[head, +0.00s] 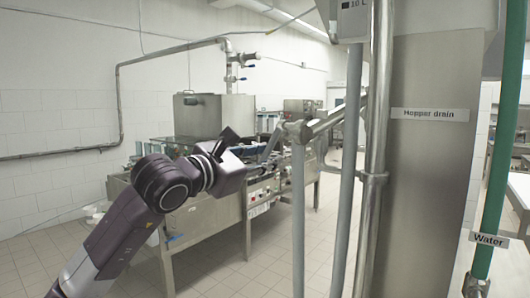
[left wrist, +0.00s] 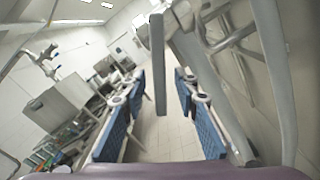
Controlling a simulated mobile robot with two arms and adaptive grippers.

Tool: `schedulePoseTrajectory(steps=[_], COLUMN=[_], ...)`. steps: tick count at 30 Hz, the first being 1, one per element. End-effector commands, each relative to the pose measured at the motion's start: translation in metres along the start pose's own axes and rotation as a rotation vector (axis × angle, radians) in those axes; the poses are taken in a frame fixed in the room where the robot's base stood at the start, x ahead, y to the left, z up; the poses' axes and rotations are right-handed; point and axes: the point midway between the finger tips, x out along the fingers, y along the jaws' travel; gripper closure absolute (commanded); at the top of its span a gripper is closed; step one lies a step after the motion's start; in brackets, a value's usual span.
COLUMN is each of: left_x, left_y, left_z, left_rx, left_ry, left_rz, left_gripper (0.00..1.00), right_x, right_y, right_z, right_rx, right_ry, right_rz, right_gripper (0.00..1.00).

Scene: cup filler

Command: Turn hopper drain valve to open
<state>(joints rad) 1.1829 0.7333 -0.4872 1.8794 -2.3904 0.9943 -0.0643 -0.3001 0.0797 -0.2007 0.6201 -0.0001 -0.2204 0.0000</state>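The label "Hopper drain" (head: 430,114) is on a wide steel column at right in the head view. Left of it, a slanted metal pipe (head: 325,122) meets an upright grey pipe (head: 298,215). My left gripper (head: 268,149) is just left of that joint. In the left wrist view its two blue-padded fingers (left wrist: 159,98) are apart. A flat grey bar (left wrist: 157,60), which looks like the valve lever, hangs in line with the gap between them. I see no contact with either finger. The valve body is not clear. My right gripper is not in view.
A steel filling machine (head: 215,115) stands behind my left arm. Upright pipes (head: 376,170) stand close by on the right, with a green pipe labelled "Water" (head: 497,150) at far right. Tiled floor (head: 245,275) is clear below the gripper.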

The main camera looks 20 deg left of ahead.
Motion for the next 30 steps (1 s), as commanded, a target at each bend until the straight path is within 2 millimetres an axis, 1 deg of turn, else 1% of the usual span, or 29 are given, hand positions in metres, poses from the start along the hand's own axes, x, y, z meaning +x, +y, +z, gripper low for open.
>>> schedulePoseTrajectory(steps=[6,8,14,26,30], left_x=[0.0007,0.0006,0.0005,0.0003,-0.0009], left_y=[-0.0003,-0.0002,-0.0002,0.0000,0.0037], left_z=[-0.0006,-0.0006,-0.0005,-0.0006,-0.0024], left_rx=[0.000,-0.001,-0.001,0.000,0.015], left_ry=[0.000,0.000,0.000,0.000,0.001], left_rz=[0.000,0.000,0.000,0.000,0.000], left_gripper=[0.72,0.77,0.99,1.00,1.00], right_x=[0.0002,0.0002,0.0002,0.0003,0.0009], right_y=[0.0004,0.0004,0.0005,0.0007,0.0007], right_z=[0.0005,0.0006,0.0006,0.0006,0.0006], right_rx=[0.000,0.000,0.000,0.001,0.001], right_ry=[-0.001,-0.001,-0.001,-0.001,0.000], right_rz=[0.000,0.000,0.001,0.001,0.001], right_gripper=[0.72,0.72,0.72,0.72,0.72])
